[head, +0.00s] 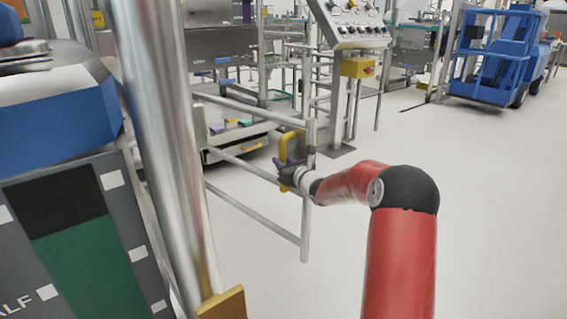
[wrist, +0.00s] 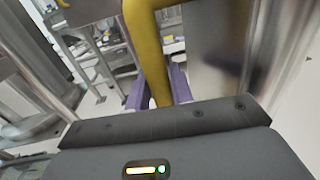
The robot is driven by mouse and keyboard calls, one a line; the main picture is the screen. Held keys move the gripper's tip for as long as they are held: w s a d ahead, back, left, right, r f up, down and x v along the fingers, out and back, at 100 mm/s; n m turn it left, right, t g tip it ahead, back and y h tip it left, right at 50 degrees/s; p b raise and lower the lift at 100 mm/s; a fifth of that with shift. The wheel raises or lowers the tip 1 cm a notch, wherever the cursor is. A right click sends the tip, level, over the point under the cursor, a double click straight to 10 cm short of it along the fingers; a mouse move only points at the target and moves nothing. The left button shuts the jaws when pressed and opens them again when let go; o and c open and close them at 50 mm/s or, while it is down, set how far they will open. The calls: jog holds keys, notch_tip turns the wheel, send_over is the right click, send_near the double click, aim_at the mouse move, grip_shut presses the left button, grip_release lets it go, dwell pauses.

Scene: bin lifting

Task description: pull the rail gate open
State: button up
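The rail gate (head: 243,163) is a frame of grey metal bars. In the head view it runs from the thick post at left to an upright end bar (head: 306,225). A yellow handle (head: 286,143) stands on the gate near that end bar. My gripper (head: 281,166) is at the handle, reaching in from the right. In the wrist view the yellow handle (wrist: 151,62) passes down between my two purple fingertips (wrist: 158,93), with one finger close on each side. The fingers appear shut on it; their contact faces are partly hidden.
A thick metal post (head: 165,140) stands close at left, beside a blue and grey machine (head: 60,110). A control panel (head: 352,28) on a stand is behind the gate. A blue lift vehicle (head: 500,50) is at far right. The floor at right is clear.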

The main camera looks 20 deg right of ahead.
jog(key=o, duration=0.3)
jog(key=shift+a, duration=0.1)
jog(key=shift+o, duration=0.2)
jog(key=v, duration=0.7)
jog(key=shift+s, duration=0.35)
